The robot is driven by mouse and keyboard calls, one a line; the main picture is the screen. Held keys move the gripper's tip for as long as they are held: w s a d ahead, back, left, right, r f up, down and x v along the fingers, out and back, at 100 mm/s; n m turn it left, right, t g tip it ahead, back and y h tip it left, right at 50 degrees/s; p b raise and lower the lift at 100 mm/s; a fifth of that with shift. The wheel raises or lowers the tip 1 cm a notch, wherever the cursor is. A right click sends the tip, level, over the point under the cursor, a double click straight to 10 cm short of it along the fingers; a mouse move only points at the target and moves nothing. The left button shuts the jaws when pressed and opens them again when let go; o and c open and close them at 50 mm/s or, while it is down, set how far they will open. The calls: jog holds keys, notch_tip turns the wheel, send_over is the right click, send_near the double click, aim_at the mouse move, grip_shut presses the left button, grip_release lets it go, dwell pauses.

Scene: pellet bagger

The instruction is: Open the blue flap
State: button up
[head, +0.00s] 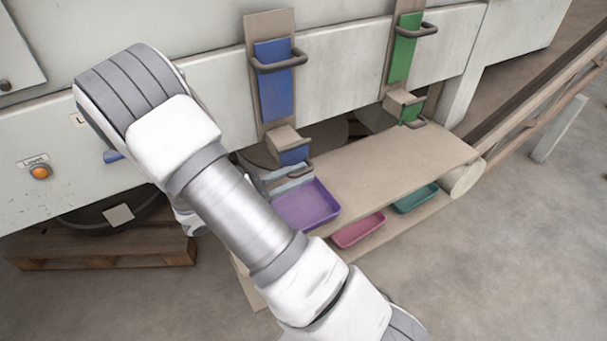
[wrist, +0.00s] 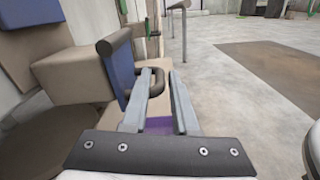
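The blue flap (head: 294,155) hangs below a beige block on the left chute, with a dark loop handle (head: 297,172) on its front. In the wrist view the flap (wrist: 119,66) is at the left, seen nearly edge-on, and its handle (wrist: 157,84) reaches toward my fingers. My gripper (wrist: 163,72) is open, with the handle's outer end between or just beyond the fingertips; contact is unclear. In the head view my gripper (head: 287,177) is partly hidden behind my arm, just below the flap.
A blue slide panel (head: 274,80) with a handle is above the flap. A green panel (head: 404,48) and green flap (head: 411,112) are to the right.

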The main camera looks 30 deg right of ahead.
jog(key=shift+d, duration=0.75)
grip_shut()
dwell(0.9)
